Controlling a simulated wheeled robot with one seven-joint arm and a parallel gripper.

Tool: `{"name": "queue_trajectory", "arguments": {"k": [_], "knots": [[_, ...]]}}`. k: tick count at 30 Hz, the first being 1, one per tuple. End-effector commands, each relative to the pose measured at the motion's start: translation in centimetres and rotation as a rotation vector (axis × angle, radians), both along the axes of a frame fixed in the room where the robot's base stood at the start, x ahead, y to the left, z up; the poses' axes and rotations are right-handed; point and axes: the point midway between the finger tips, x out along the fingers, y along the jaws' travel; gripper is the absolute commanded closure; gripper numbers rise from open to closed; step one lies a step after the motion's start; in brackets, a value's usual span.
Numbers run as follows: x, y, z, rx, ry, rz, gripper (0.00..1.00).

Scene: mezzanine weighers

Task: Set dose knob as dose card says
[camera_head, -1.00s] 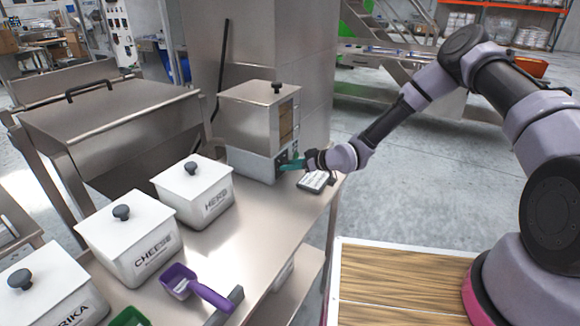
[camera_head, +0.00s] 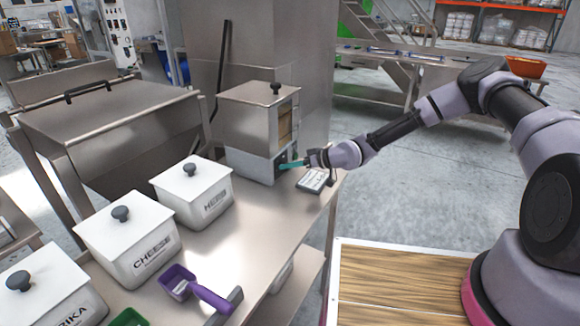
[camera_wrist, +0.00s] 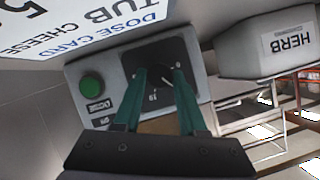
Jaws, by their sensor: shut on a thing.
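The dose knob sits on a dark dial plate (camera_wrist: 150,58) with numbers around it, on the grey front panel of a steel dispenser (camera_head: 258,122). My gripper (camera_wrist: 160,75) has teal fingers on either side of the dial's middle and is shut on the knob, which they largely hide. My gripper is at the panel in the head view too (camera_head: 284,166). A light pointer mark shows between the fingers; its exact setting is unclear. The dose card (camera_wrist: 85,25) shows upside down and partly cut off, reading TUB CHEESE and a 5.
A green button (camera_wrist: 91,86) is beside the dial, with small DOSE and ON labels. White lidded tubs marked HERB (camera_head: 195,197) and CHEESE (camera_head: 128,240) stand on the steel table (camera_head: 240,235). A purple scoop (camera_head: 190,288) lies in front.

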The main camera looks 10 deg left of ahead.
Motion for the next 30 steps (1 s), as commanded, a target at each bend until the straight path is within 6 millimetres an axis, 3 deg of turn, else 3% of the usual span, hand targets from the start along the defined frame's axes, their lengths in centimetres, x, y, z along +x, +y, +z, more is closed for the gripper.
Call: {"name": "queue_trajectory", "arguments": {"k": [2,3,5,6,17,30], "knots": [[0.0,-0.1,-0.1,-0.002,0.001,-0.002,1.00],[0.0,-0.1,-0.1,-0.002,0.001,-0.002,0.55],[0.0,-0.1,-0.1,-0.002,0.001,-0.002,0.32],[0.0,-0.1,-0.1,-0.002,0.001,-0.002,0.29],[0.0,-0.5,0.2,0.000,-0.002,-0.002,0.29],[-1.4,-7.6,3.4,-0.001,-0.001,-0.004,0.29]]}}
